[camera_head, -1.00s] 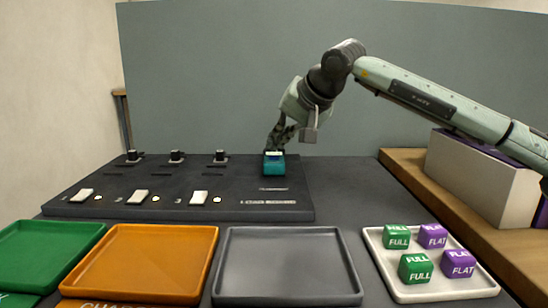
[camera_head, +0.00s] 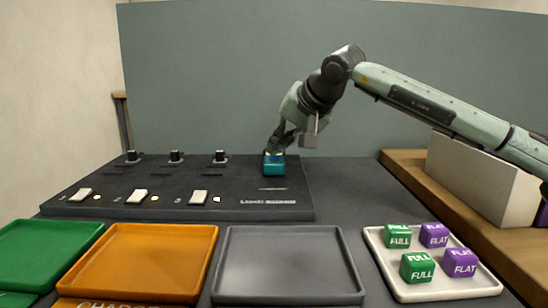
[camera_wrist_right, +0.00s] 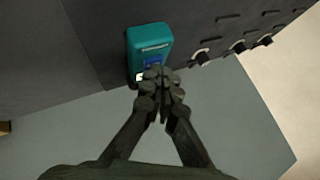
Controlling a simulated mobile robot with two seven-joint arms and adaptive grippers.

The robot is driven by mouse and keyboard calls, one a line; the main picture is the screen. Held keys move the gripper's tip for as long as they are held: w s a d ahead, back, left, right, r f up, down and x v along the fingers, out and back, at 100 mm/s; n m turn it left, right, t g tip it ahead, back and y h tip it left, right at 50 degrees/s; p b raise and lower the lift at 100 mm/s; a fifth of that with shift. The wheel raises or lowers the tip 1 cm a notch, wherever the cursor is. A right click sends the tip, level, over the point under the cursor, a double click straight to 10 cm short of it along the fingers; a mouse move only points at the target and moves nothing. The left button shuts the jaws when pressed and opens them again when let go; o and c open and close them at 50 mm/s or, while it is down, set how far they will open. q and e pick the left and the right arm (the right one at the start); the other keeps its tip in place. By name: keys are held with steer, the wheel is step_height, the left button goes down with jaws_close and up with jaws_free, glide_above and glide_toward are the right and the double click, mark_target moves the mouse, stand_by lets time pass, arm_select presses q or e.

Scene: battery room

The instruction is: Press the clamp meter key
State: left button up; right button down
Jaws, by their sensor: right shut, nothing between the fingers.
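The clamp meter (camera_head: 274,167) is a small teal block on the right part of the dark load board (camera_head: 240,190). In the right wrist view the clamp meter (camera_wrist_right: 148,45) shows a grey display, a blue key (camera_wrist_right: 152,61) and a small white patch. My right gripper (camera_head: 274,148) is shut and empty, with its fingertips over the top of the clamp meter. In the right wrist view the closed fingertips (camera_wrist_right: 158,75) overlap the meter's lower end beside the blue key. I cannot tell whether they touch it. My left gripper is not in view.
The load board carries several black knobs (camera_head: 176,156) and white switches (camera_head: 136,196) with small lights. In front lie green (camera_head: 96,228), orange (camera_head: 210,240) and grey (camera_head: 290,299) trays. A white tray (camera_head: 440,294) holds green FULL and purple FLAT blocks. A pale box (camera_head: 478,180) stands at right.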

mark_target(276, 157)
steer(key=shift+f, duration=0.15)
stand_by(0.3)
steer(key=shift+r+p, duration=0.5)
steer(key=shift+r, duration=0.3)
steer(key=shift+r+p, duration=1.75)
steer(key=shift+r, duration=0.8)
steer(key=shift+f, duration=0.1)
